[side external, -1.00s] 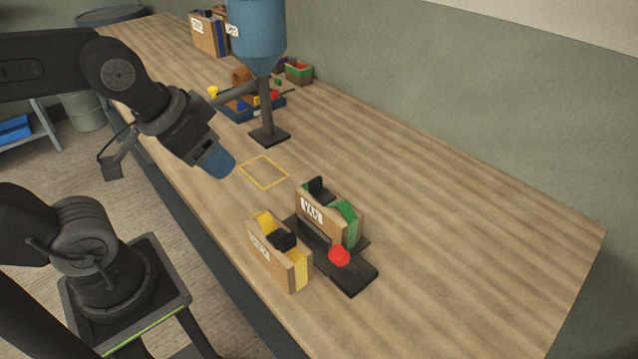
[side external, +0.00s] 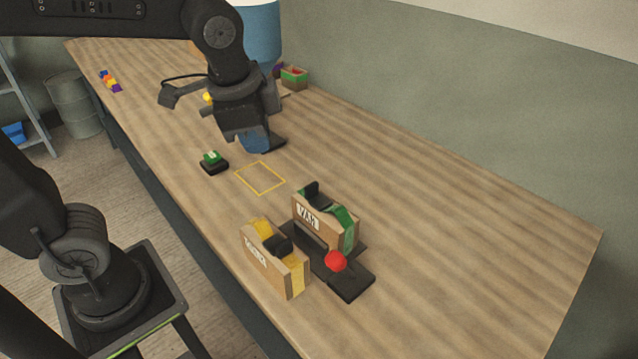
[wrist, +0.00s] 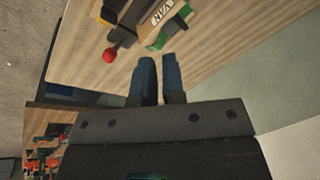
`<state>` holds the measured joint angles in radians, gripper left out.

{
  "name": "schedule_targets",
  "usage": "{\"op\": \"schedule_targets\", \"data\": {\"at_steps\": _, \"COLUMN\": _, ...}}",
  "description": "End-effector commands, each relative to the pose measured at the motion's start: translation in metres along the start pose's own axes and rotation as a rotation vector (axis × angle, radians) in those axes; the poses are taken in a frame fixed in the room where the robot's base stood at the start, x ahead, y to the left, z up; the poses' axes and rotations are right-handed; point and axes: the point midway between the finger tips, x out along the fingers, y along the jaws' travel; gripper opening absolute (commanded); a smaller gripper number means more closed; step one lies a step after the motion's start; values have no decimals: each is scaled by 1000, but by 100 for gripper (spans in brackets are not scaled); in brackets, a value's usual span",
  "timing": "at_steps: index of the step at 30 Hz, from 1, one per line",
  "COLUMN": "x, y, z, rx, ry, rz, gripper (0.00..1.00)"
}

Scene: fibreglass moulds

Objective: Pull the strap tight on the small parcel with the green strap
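The small parcel with the green strap (side external: 325,231) is a cardboard box with a white label, standing upright on the black base. A black buckle (side external: 312,190) sits on its top, and the green strap (side external: 346,222) runs over the right end. A red knob (side external: 335,261) is on the black base (side external: 349,284) beside it. In the wrist view the parcel (wrist: 160,13) is at the top, with its green strap (wrist: 157,42) and the red knob (wrist: 109,55) to its left. My gripper (wrist: 160,58) is empty, its blue fingers slightly apart. In the side view it (side external: 256,145) is behind the parcel, over the table.
A parcel with a yellow strap (side external: 273,265) stands just left of the green-strapped one. A yellow square outline (side external: 260,178) marks the table. A green-topped black block (side external: 213,162) lies left of it. A blue hopper (side external: 262,35) stands behind my arm. The table's right side is clear.

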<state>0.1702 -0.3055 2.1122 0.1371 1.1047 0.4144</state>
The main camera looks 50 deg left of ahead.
Motion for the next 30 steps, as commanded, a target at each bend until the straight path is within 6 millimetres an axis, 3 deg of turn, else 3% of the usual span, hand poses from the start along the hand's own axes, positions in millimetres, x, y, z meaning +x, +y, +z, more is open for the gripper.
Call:
{"op": "schedule_targets", "data": {"at_steps": 1, "x": 6, "y": -1, "z": -17, "rx": 108, "ry": -45, "rz": 8, "gripper": 5}}
{"op": "schedule_targets", "data": {"at_steps": 3, "x": 13, "y": -2, "z": -38, "rx": 256, "ry": -103, "rz": 16, "gripper": 0}}
{"op": "schedule_targets", "data": {"at_steps": 9, "x": 43, "y": 5, "z": -93, "rx": 652, "ry": -260, "rz": 49, "gripper": 0}}
{"op": "schedule_targets", "data": {"at_steps": 15, "x": 69, "y": 17, "z": -127, "rx": 905, "ry": -364, "rz": 79, "gripper": 0}}
{"op": "schedule_targets", "data": {"at_steps": 23, "x": 85, "y": 20, "z": -132, "rx": 978, "ry": -396, "rz": 91, "gripper": 0}}
{"op": "schedule_targets", "data": {"at_steps": 30, "x": 124, "y": 16, "z": -115, "rx": 976, "ry": -397, "rz": 94, "gripper": 0}}
